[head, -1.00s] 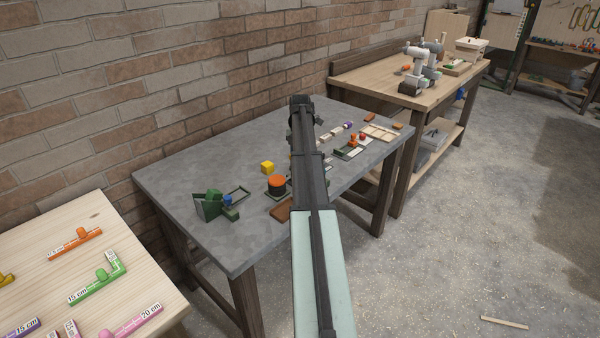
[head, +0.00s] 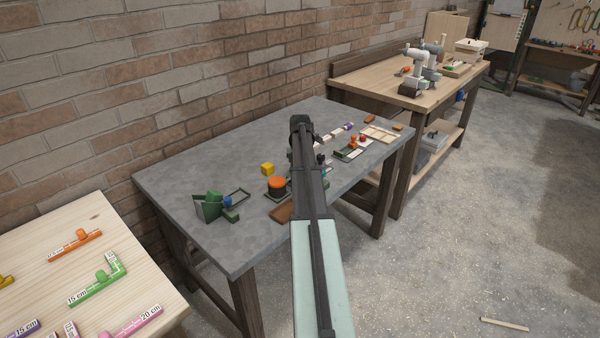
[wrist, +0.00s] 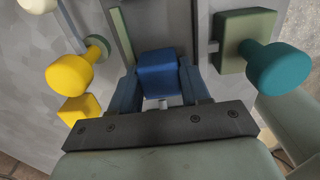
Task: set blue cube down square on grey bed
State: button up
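The blue cube (wrist: 158,72) is in the middle of the wrist view, between the two fingers of my gripper (wrist: 160,84). The fingers press against its left and right sides, so my gripper looks shut on it. A grey bed (wrist: 155,28) with a pale green strip along its left side lies beyond and under the cube. I cannot tell whether the cube touches the bed. In the head view my arm hides the gripper, the cube and most of the bed.
In the wrist view, a yellow knob (wrist: 70,74) and yellow block (wrist: 79,108) stand left; a teal knob (wrist: 278,68) on a green block (wrist: 243,38) stands close right. In the head view, the grey table (head: 185,165) also holds an orange-topped round piece (head: 277,183) and green pieces (head: 208,207).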

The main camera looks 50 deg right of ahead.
jog(key=shift+o, duration=1)
jog(key=shift+r, duration=0.1)
notch_tip(320, 180, up, 12)
